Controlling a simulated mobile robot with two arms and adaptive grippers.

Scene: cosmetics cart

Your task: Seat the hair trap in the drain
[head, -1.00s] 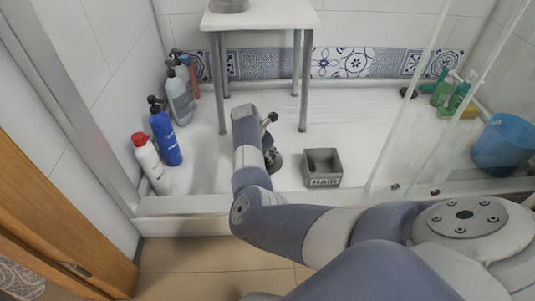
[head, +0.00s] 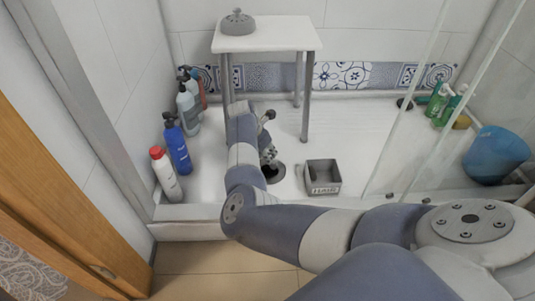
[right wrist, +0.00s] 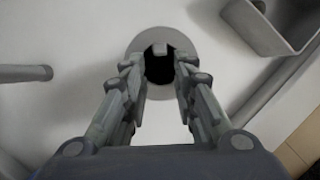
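A grey domed disc with a knob, which looks like the hair trap (head: 238,23), sits on top of the white stool. The round drain (head: 275,174) is in the white shower floor, a little in front of the stool. It also shows in the right wrist view as a grey ring (right wrist: 135,42) around a dark hole. A small grey block shows at the hole's far edge. My right gripper (head: 268,156) is over the drain, pointing down. In the right wrist view its fingers (right wrist: 160,72) are apart, with nothing visibly held between them. My left gripper is not in view.
The white stool (head: 290,40) stands behind my right arm. A grey box marked HAIR (head: 322,188) is right of the drain. Bottles (head: 178,148) line the left wall. A glass panel and a blue bucket (head: 497,155) are at the right.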

